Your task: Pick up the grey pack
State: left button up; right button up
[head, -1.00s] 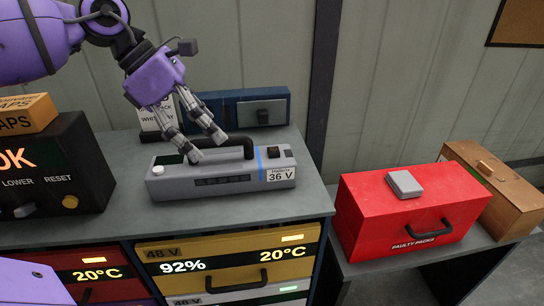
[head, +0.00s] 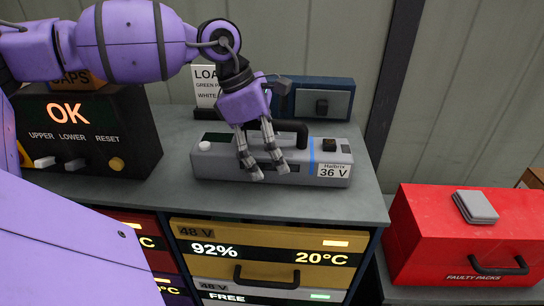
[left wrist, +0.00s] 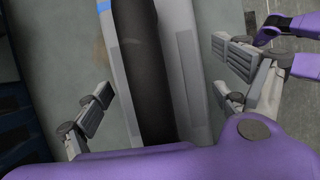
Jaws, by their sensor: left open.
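The grey pack (head: 215,165) lies on the bench top, with a black carry handle, a blue stripe and a white "36 V" label at its right end. My left gripper (head: 266,174) is open over the middle of the pack, fingers pointing down, and covers part of its front. In the left wrist view the black handle (left wrist: 150,75) runs between the spread fingers (left wrist: 168,95), with the grey pack (left wrist: 190,70) beneath. Whether the fingers touch the pack cannot be told. My right gripper is not in view.
A black box with an "OK" display (head: 90,140) stands at the left. A sign (head: 206,88) and a blue box (head: 300,98) stand behind the pack. Drawers (head: 262,240) sit below the bench top. A red "faulty packs" box (head: 440,240) stands lower at the right.

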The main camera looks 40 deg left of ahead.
pick_arm(q)
jog(key=shift+c, duration=0.5)
jog(key=c, duration=2)
jog(key=shift+w+r, duration=0.15)
jog(key=shift+r, duration=0.15)
jog(key=shift+c, duration=0.3)
